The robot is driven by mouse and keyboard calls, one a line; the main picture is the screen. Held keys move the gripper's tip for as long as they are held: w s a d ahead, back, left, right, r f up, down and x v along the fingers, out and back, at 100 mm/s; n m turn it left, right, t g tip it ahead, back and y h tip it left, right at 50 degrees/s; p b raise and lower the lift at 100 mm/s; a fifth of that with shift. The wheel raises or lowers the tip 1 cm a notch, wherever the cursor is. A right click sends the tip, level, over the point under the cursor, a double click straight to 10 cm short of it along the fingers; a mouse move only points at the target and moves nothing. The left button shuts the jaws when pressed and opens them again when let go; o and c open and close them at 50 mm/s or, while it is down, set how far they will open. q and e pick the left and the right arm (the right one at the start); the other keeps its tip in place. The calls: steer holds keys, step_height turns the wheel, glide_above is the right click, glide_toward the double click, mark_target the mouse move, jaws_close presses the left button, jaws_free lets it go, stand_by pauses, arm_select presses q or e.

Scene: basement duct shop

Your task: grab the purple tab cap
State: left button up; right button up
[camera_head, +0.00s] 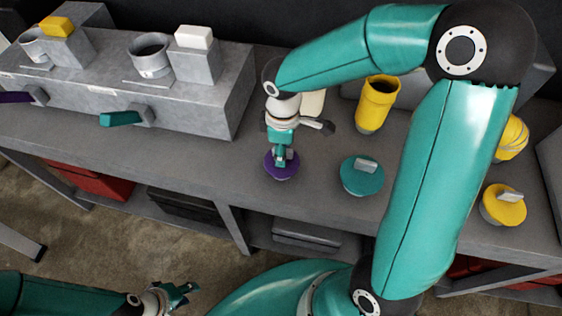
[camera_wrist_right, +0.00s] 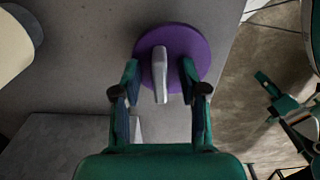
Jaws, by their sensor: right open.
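The purple tab cap (camera_head: 281,168) lies on the grey bench, a round purple disc with an upright grey tab. In the right wrist view the cap (camera_wrist_right: 182,38) is at top centre, with its tab (camera_wrist_right: 160,75) between the fingers. My right gripper (camera_head: 281,156) is over the cap, pointing down. In its wrist view the right gripper (camera_wrist_right: 159,78) is open, one finger on each side of the tab, with gaps to both. My left gripper (camera_head: 186,292) is low at the left, away from the bench, its fingers apart and empty.
A teal tab cap (camera_head: 362,178) and a yellow tab cap (camera_head: 504,207) lie to the right on the bench (camera_head: 190,160). A yellow cylinder (camera_head: 377,104) stands behind. A grey block fixture (camera_head: 190,95) with teal and purple levers fills the left back.

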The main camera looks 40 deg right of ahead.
jaws_close()
steer(key=shift+r, duration=0.15)
